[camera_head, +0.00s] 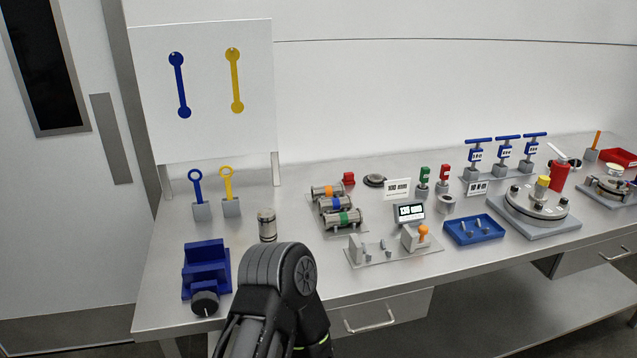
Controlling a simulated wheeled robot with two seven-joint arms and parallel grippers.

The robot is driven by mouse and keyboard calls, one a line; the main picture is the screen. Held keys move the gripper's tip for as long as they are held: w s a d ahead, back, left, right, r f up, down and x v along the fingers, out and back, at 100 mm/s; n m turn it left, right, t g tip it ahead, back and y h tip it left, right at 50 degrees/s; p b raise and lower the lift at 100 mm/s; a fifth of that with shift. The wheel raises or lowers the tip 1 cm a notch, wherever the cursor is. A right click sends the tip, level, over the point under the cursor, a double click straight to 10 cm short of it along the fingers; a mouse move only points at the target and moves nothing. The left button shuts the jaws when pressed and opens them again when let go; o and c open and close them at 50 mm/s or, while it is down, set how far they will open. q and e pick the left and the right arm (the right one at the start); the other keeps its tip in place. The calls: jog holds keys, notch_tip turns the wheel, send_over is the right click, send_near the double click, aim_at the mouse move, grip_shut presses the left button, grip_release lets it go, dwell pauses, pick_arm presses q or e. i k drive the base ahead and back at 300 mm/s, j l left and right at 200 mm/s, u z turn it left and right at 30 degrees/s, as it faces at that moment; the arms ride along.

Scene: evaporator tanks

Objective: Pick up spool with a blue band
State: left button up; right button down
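The spool with a blue band (336,204) lies on its side in a rack on the metal table, left of the table's middle. It is the middle one of three metal spools. The spool with an orange band (327,191) lies behind it and the spool with a green band (343,218) lies in front of it. A dark part of one of my arms shows at the bottom, in front of the spools and apart from them. Neither gripper's fingers can be seen.
A metal cylinder (267,225) stands left of the spools, and a blue vise (206,271) sits near the front left. A plate with an orange-knobbed fixture (420,236) lies right in front of the spools. A blue tray (474,229) is further right.

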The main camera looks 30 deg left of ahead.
aim_at(337, 203)
jog(key=u, duration=1.05)
